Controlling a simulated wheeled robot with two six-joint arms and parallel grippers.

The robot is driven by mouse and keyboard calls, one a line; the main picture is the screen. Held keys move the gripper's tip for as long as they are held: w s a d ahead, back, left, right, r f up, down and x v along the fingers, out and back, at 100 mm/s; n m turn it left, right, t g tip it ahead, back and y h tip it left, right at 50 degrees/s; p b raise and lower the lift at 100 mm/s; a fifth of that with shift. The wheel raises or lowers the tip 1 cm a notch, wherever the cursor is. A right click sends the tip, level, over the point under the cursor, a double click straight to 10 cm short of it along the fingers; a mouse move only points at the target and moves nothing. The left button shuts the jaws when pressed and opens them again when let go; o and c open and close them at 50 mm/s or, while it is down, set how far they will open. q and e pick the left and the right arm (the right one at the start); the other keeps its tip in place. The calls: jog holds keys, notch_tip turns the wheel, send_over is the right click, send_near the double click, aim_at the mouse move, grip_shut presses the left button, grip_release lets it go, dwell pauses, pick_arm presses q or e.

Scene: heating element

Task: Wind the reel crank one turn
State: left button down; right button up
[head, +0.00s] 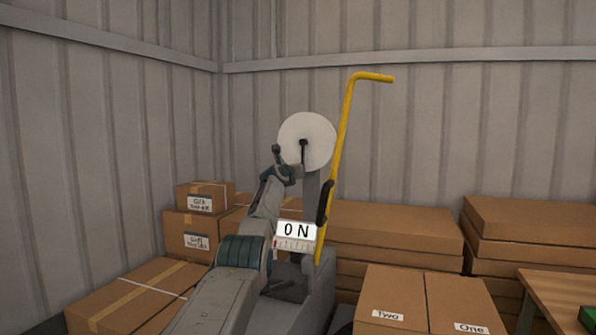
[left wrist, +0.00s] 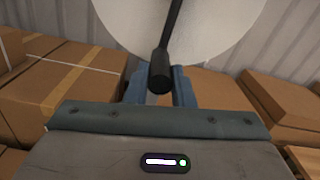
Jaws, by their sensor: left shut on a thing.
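The reel is a white disc (head: 310,128) on a grey stand, in the middle of the head view. It fills the top of the left wrist view (left wrist: 225,25). Its black crank arm runs down from the hub and ends in a dark round handle (left wrist: 160,75). My left gripper (left wrist: 160,88) is shut on this handle, with a blue-grey finger on each side. In the head view my left gripper (head: 284,165) is at the lower left of the disc, and the handle is hard to make out there. My right gripper is not in view.
A yellow bent bar (head: 345,120) with a black grip stands close right of the reel. An ON sign (head: 296,231) with a scale sits below. Cardboard boxes (head: 385,230) stand behind and on both sides. A wooden table (head: 560,290) is at the right edge.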

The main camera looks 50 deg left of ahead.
pick_arm(q)
jog(key=shift+w+d+r, duration=0.1)
jog(key=shift+d, duration=0.05)
dwell(0.3)
jog(key=c, duration=1.3)
grip_release()
jog(key=shift+o, duration=0.2)
